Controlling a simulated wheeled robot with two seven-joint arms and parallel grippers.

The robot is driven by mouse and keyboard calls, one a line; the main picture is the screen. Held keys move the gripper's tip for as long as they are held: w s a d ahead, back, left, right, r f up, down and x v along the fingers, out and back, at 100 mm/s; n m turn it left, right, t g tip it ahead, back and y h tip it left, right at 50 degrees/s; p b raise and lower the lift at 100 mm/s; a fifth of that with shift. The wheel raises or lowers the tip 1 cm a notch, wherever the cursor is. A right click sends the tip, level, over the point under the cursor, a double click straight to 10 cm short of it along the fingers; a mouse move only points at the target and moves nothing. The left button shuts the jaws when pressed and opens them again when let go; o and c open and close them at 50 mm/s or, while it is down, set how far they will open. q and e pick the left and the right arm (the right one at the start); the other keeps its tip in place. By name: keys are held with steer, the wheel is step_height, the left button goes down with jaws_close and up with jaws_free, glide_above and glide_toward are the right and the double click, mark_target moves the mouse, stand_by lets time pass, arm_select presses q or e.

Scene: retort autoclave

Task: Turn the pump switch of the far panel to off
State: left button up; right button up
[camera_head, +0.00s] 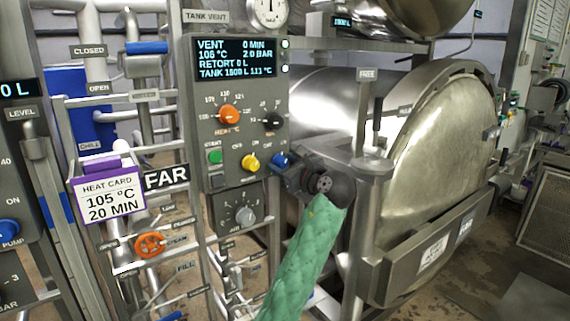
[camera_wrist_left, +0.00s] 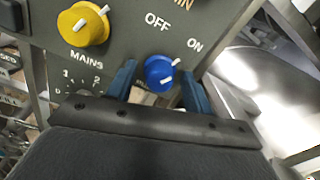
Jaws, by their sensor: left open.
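The far panel (camera_head: 240,90) is a grey box beside the FAR sign. Its pump switch is a blue knob (camera_head: 281,160) at the lower right corner, partly hidden by my gripper in the head view. In the left wrist view the blue knob (camera_wrist_left: 160,72) has a white pointer that points right, towards the ON label; the OFF label is above it. My left gripper (camera_head: 285,172) is at the knob. In the left wrist view its two blue fingers (camera_wrist_left: 160,84) are open, one on each side of the knob; I cannot tell whether they touch it. My right gripper is not in view.
A yellow knob (camera_head: 250,162) marked MAINS sits left of the blue knob. Below is the grey dial (camera_head: 244,215). The steel retort (camera_head: 435,150) and its post stand close on the right. Another panel with a blue pump knob (camera_head: 9,229) is at the far left.

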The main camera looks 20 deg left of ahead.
arm_select(q)
steer(key=c, duration=1)
